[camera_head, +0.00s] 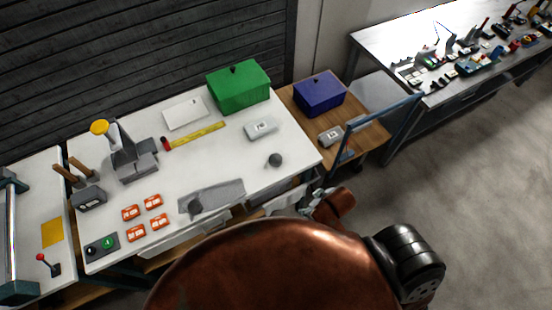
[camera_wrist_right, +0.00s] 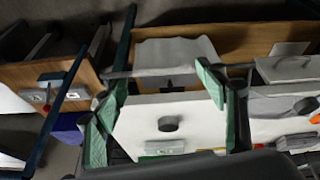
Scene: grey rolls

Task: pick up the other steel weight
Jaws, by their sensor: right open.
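One steel weight, a short dark grey cylinder (camera_head: 275,160), stands on the right part of the white table (camera_head: 235,165). It also shows in the right wrist view (camera_wrist_right: 168,124). A second dark grey weight (camera_head: 195,207) is on the grey tray (camera_head: 225,193) near the table's front edge. My right gripper (camera_wrist_right: 162,80) is open, with its green-padded fingers wide apart and nothing between them. In the right wrist view the first weight appears between the fingers, on the tabletop beyond them. My copper arm hides part of the front in the head view. My left gripper is not in view.
A pale grey device (camera_head: 262,128) and a green box (camera_head: 238,87) stand behind the first weight. A blue box (camera_head: 319,94) is on the wooden table (camera_head: 368,140) to the right. Several orange blocks (camera_head: 154,202) lie left of the tray. The tabletop around the first weight is clear.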

